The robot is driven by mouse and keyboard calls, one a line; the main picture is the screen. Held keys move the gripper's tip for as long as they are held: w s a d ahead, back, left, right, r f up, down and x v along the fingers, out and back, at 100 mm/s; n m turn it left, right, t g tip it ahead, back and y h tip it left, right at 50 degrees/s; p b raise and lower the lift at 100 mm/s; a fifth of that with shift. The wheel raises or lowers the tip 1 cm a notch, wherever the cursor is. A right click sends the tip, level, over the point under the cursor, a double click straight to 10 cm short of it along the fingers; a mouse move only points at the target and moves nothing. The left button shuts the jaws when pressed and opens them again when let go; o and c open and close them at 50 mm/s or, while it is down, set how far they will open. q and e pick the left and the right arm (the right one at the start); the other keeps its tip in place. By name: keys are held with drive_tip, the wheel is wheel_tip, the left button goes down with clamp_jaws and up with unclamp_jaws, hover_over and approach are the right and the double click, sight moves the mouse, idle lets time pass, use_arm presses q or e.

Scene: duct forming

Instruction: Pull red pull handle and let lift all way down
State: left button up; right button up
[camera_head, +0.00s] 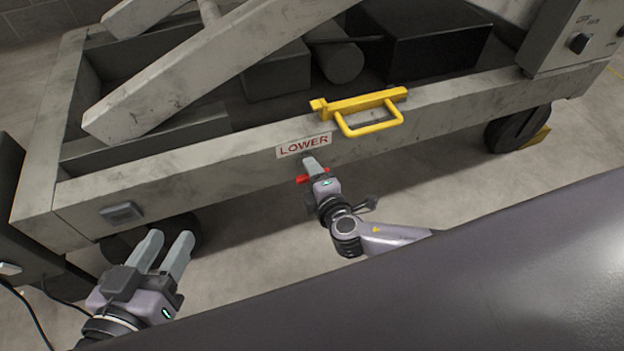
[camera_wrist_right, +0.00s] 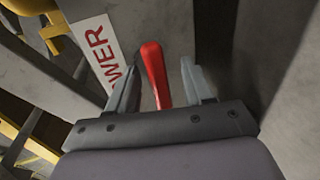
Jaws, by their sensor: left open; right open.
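The red pull handle (camera_head: 303,179) sits just below the LOWER label (camera_head: 304,145) on the side beam of the grey lift (camera_head: 230,155). In the head view it is partly hidden by my right gripper (camera_head: 312,168). In the right wrist view the red handle (camera_wrist_right: 156,75) stands between the two open fingers of my right gripper (camera_wrist_right: 160,85), with a gap to the right finger. I cannot tell whether the left finger touches it. My left gripper (camera_head: 168,250) is open and empty, at the lower left in front of the lift's beam.
A yellow bracket handle (camera_head: 370,118) sticks out of the beam above the label. A grey control box (camera_head: 578,40) is at the top right. The lift's wheels (camera_head: 515,130) rest on the concrete floor. A dark object with cables (camera_head: 20,235) stands at the left edge.

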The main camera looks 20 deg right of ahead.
drive_tip(key=shift+c, duration=0.3)
clamp_jaws()
